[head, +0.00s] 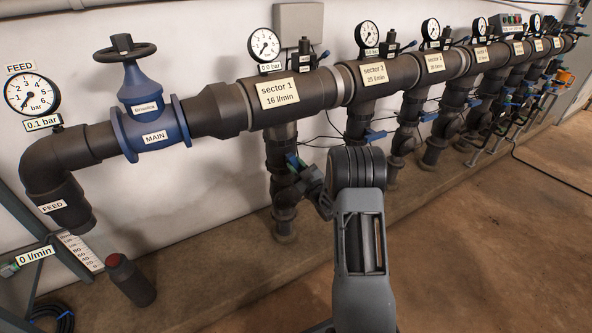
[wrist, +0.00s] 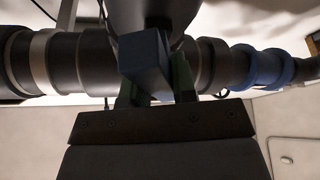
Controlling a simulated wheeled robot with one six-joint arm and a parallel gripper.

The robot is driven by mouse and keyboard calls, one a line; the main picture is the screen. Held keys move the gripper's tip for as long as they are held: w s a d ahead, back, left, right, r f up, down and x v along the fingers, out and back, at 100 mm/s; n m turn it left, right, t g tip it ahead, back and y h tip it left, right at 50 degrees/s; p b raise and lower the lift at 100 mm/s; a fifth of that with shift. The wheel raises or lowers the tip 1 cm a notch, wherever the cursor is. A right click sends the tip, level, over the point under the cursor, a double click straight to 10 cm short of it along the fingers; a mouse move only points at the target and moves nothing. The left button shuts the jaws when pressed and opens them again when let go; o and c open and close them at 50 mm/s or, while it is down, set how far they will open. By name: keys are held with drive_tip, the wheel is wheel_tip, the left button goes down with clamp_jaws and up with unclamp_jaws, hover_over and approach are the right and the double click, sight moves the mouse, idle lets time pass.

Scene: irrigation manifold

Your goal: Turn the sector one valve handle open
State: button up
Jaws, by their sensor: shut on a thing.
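The sector 1 branch hangs below the manifold pipe under the "sector 1, 16 l/min" label (head: 279,94). My gripper (head: 297,165) is at its valve in the head view, with green fingertips by a small blue handle mostly hidden there. In the wrist view the blue valve handle (wrist: 146,62) points toward the camera. My gripper (wrist: 157,82) is shut on it, with one green finger on either side. The handle's far end and the valve body behind it are partly hidden.
The sector 1 gauge (head: 264,46) reads 0.0 bar. The blue MAIN valve (head: 149,118) is at left. A dark red-topped cylinder (head: 131,279) is on the floor. The right foreground floor is clear.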

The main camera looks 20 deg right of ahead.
drive_tip(key=shift+m+t+h+b, duration=0.3)
drive_tip(key=shift+m+h, duration=0.45)
drive_tip(key=shift+m, duration=0.85)
drive_tip(key=shift+m+t+h+b, duration=0.1)
drive_tip(key=shift+m+h+b, duration=0.5)
drive_tip(key=shift+m, duration=1)
drive_tip(key=shift+h, duration=0.35)
drive_tip(key=o, duration=0.9)
drive_tip(key=p+v, duration=0.2)
drive_tip(key=v, duration=1.1)
drive_tip(key=shift+s+f, duration=0.25)
drive_tip(key=shift+s, duration=0.1)
